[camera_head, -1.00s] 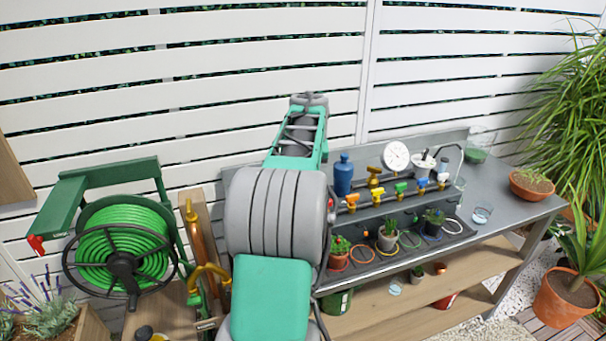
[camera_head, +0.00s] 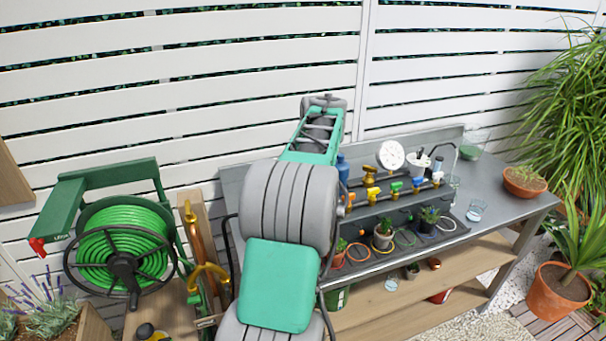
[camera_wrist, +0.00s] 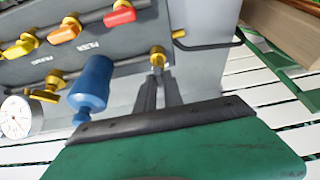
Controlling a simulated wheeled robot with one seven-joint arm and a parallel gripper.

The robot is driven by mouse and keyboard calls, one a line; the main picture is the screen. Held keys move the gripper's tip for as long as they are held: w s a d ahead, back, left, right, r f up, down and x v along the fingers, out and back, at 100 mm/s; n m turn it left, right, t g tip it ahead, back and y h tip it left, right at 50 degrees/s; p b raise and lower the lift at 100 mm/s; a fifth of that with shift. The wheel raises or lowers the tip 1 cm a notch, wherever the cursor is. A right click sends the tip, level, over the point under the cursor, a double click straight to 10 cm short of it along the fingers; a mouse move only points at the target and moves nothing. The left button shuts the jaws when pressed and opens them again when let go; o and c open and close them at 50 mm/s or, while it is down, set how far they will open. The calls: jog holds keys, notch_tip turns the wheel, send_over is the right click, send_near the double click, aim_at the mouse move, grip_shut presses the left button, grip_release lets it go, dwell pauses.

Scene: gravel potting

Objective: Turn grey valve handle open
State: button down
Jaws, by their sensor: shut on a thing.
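In the wrist view, my gripper (camera_wrist: 158,78) has its dark fingers at a brass valve fitting (camera_wrist: 157,57) at the end of the pipe, beside the blue bottle (camera_wrist: 90,86). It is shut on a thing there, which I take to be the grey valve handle. The handle itself is mostly hidden and hard to tell from the dark fingers, so its angle is unclear. In the head view, my arm hides the gripper and this handle.
Red (camera_wrist: 120,15), orange (camera_wrist: 65,31) and yellow (camera_wrist: 21,47) valve handles line the panel. A round gauge (camera_head: 391,154) stands behind the pipe. Small potted plants stand in front on the bench (camera_head: 497,190). A green hose reel (camera_head: 122,240) stands to the left.

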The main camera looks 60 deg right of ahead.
jog(key=c, duration=1.5)
grip_release()
jog(key=shift+o, duration=0.2)
jog(key=v, duration=0.8)
